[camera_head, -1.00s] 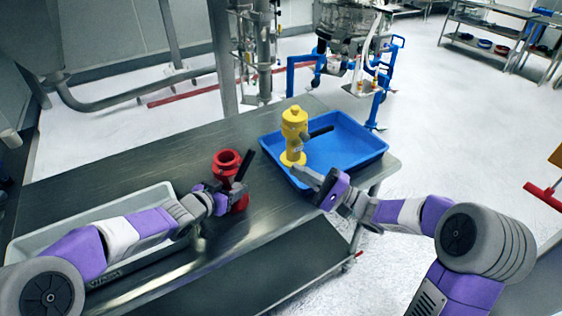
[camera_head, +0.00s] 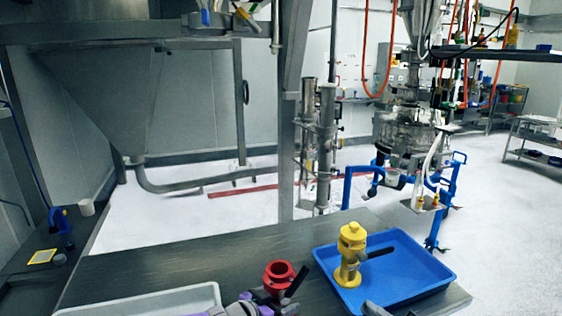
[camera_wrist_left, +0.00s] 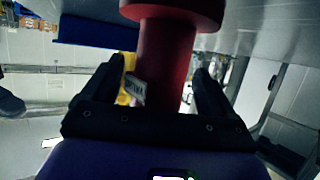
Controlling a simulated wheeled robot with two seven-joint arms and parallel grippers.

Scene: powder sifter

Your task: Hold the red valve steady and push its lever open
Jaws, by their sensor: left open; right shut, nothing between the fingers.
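The red valve (camera_head: 279,276) stands on the dark table near the bottom of the head view, its lower part cut off or hidden. Its black lever (camera_head: 297,283) slants up to the right. My left gripper (camera_head: 258,305) is beside the valve, partly out of the frame. In the left wrist view the open left fingers (camera_wrist_left: 160,72) stand on either side of the red valve's body (camera_wrist_left: 166,50), with gaps visible. My right gripper (camera_head: 374,309) shows only a grey tip at the bottom edge, shut and empty, in front of the blue tray.
A yellow valve (camera_head: 351,255) with a dark lever stands in the blue tray (camera_head: 432,271) right of the red valve. A pale grey tray (camera_head: 150,305) is at the left. The table (camera_head: 215,262) behind the red valve is clear.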

